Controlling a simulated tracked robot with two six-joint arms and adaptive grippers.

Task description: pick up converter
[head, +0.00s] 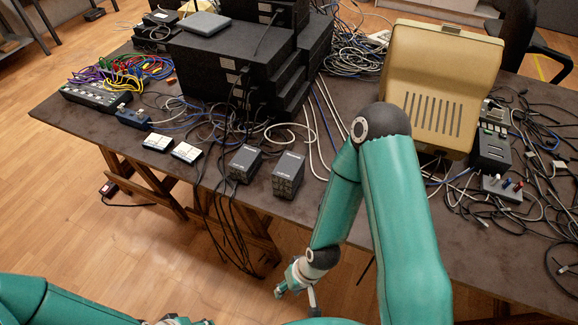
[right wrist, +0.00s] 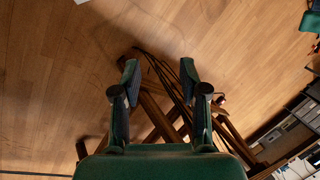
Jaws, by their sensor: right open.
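Two dark grey boxes, a left one (head: 245,163) and a right one (head: 288,175), stand side by side near the table's front edge in the head view. Two small white-topped boxes (head: 158,142) (head: 186,152) lie left of them. I cannot tell which of these is the converter. My right gripper (head: 297,288) hangs in front of the table, below its top and apart from the boxes. In the right wrist view it is open and empty (right wrist: 159,72), above the floor and table legs. Part of my left arm shows at the lower left; its gripper's fingers are out of view.
Large black stacked units (head: 225,65) and a beige monitor housing (head: 437,80) stand on the table (head: 90,125). Cables cover much of the right side and hang over the front edge.

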